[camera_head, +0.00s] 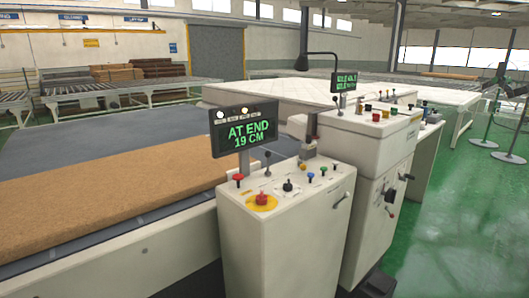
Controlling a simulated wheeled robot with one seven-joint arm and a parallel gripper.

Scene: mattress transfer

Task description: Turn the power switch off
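The near white control console (290,230) stands at the centre. On its sloped top are a red mushroom button on a yellow plate (262,200), a black knob (288,187), and small coloured buttons. A second white cabinet (375,150) stands behind it to the right. It has controls on top and dark handles (390,195) on its right side. I cannot tell which control is the power switch, or its position. My gripper is not in view.
A display (245,130) on the near console reads "AT END 19 CM". A brown slab (110,195) lies on the conveyor at left. A white mattress (285,90) lies behind. Green floor (460,220) is open at right, with a dark stand (510,110) farther back.

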